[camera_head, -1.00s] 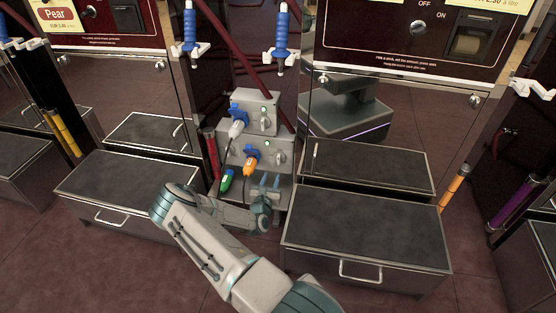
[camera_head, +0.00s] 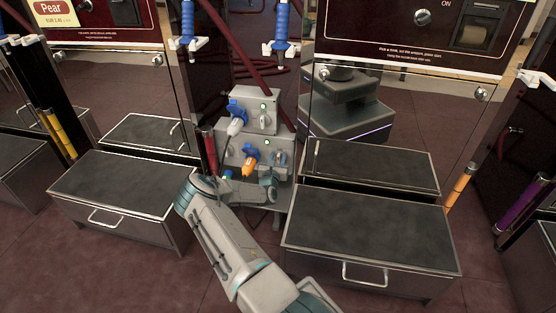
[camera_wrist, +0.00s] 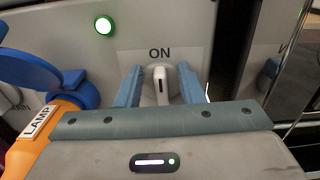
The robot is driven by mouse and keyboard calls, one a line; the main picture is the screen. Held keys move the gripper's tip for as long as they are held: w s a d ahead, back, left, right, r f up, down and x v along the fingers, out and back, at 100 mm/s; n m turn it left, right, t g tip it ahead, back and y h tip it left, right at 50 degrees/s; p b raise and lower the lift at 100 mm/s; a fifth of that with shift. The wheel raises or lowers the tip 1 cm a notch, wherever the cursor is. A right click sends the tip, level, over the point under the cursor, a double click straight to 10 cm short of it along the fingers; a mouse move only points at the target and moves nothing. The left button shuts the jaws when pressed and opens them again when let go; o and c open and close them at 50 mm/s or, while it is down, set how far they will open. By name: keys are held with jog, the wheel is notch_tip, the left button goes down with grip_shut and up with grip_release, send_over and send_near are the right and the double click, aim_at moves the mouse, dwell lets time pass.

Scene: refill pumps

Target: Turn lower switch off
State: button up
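The lower switch (camera_wrist: 160,84) is a grey knob with a dark mark on its front, under the word ON on a pale plate in the wrist view. A green light (camera_wrist: 104,25) glows to its upper left. In the head view the lower switch (camera_head: 281,158) is on the right of the lower grey box. My gripper (camera_wrist: 159,88) is open, with one blue finger on each side of the knob. Small gaps show between the knob and both fingers. In the head view my gripper (camera_head: 274,167) is in front of this box, and its wrist hides the box's lower part.
An orange plug (camera_head: 248,168) labelled LAMP sits in a blue socket left of the switch. The upper box (camera_head: 250,96) has another switch (camera_head: 265,121) and a white plug (camera_head: 236,127). A drawer unit (camera_head: 370,236) stands to the right, another (camera_head: 118,185) to the left.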

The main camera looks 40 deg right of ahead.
grip_shut()
jog(key=shift+n+p, duration=0.3)
jog(key=n+p, duration=0.1)
jog(key=n, duration=0.1)
jog(key=n+p, duration=0.1)
jog(key=n, duration=0.1)
jog(key=n+p, duration=0.1)
jog(key=n, duration=0.1)
jog(key=shift+w+a+f, duration=0.15)
jog(key=shift+w+a, duration=0.25)
jog(key=n, duration=0.3)
jog(key=f+n, duration=0.1)
jog(key=n, duration=0.7)
jog(key=shift+w+a+f, duration=0.3)
jog(key=shift+w+f, duration=0.05)
jog(key=shift+f, duration=0.05)
